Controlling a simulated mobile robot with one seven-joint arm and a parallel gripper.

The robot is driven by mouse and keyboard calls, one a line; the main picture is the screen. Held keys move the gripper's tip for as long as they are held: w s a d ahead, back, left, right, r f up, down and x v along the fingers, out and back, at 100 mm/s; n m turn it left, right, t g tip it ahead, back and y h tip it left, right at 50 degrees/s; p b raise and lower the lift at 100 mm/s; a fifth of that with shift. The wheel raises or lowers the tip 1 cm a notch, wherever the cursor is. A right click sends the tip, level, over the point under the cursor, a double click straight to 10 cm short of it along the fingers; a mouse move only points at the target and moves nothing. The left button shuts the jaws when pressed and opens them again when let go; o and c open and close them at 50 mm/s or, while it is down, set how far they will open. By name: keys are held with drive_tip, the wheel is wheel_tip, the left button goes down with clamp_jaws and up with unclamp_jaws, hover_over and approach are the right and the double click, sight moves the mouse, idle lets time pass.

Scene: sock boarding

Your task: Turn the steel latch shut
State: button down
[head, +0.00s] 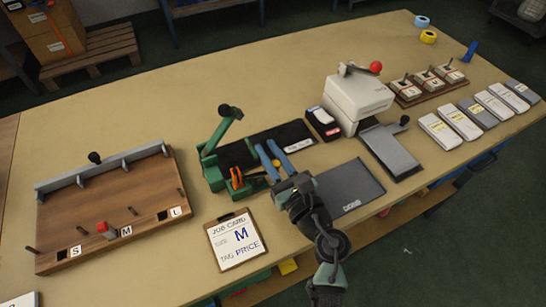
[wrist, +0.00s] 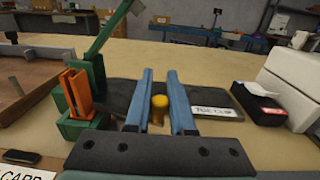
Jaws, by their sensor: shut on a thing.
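My gripper (head: 266,147) reaches over the dark mat beside the green lever device (head: 212,165). Its two blue fingers also show in the wrist view (wrist: 160,74), close on either side of a small yellow knob (wrist: 158,108). The gripper is shut on this knob, which also shows in the head view (head: 276,163). What lies under the knob is hidden by my gripper. I cannot make out a steel latch with certainty. The green device stands just left of the fingers, its lever tilted up to a black knob (head: 224,111).
An orange piece (wrist: 77,93) stands at the green device, close left of my fingers. A white press (head: 355,100) and a black box (head: 323,123) stand to the right. A wooden board (head: 115,205) lies left, the job card (head: 236,240) in front. The table's back middle is clear.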

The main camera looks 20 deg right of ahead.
drive_tip(key=shift+w+a+n+g+y+b, duration=0.15)
drive_tip(key=shift+w+n+y+b, duration=0.1)
drive_tip(key=shift+n+y, duration=0.4)
drive_tip(key=shift+w+n+g+y+b, duration=0.1)
drive_tip(key=shift+n+g+y+b, duration=0.2)
drive_tip(key=shift+y, duration=0.65)
drive_tip(key=shift+a+n+y, duration=0.1)
drive_tip(key=shift+n+y, duration=0.15)
drive_tip(key=shift+y, duration=0.05)
drive_tip(key=c, duration=0.8)
unclamp_jaws()
drive_tip(key=shift+o, duration=0.2)
drive_tip(key=v, duration=1.3)
drive_tip(key=shift+f, duration=0.1)
